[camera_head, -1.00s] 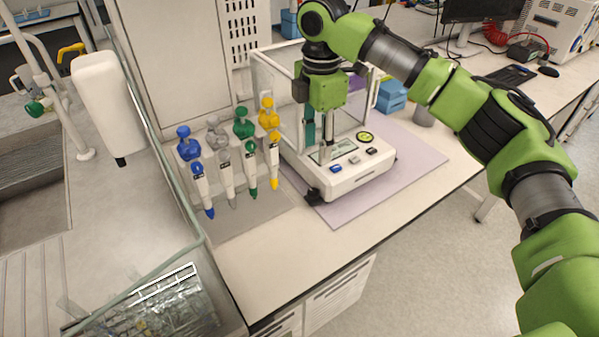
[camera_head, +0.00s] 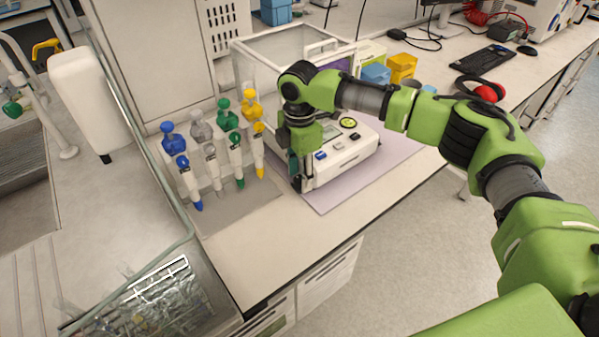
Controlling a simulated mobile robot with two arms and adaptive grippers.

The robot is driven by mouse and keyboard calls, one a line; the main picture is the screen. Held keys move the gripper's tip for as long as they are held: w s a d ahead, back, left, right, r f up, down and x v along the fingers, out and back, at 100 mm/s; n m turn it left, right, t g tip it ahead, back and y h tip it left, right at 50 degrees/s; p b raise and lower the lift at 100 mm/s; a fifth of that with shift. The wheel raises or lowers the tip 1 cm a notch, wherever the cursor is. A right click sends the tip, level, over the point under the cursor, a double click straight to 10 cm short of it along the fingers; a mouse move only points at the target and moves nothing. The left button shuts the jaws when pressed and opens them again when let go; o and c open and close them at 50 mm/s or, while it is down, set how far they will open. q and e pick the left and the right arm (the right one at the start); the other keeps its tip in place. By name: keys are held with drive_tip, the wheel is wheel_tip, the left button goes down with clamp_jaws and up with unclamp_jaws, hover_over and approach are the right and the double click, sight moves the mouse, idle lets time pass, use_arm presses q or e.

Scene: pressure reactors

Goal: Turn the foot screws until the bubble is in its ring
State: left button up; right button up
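A white analytical balance (camera_head: 345,158) with a clear glass draft shield (camera_head: 275,50) stands on a lilac mat. Its round yellow-green level (camera_head: 348,122) is on the top of the base, at the back right; the bubble is too small to place. My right gripper (camera_head: 300,184) points down at the base's front left corner, where a black foot screw showed earlier. The gripper and wrist now hide that screw. Its dark fingers are low beside the corner; I cannot tell whether they touch or grip the screw. The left gripper is out of view.
A rack of several coloured pipettes (camera_head: 212,150) stands close left of the gripper. The lilac mat (camera_head: 345,190) is clear in front of the balance. Blue and yellow boxes (camera_head: 402,67) stand behind it. A sink and a tray of glassware (camera_head: 165,300) lie further left.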

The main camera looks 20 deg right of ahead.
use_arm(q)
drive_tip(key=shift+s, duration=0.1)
use_arm(e)
drive_tip(key=shift+f, duration=0.15)
clamp_jaws()
drive_tip(key=shift+a+r+n+p, duration=0.1)
drive_tip(key=shift+r+n+p, duration=0.1)
drive_tip(key=shift+n+p, duration=0.4)
drive_tip(key=shift+f+p, duration=0.15)
drive_tip(key=shift+p, duration=0.2)
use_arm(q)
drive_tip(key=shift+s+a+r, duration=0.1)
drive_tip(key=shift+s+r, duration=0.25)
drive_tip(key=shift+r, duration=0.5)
use_arm(e)
unclamp_jaws()
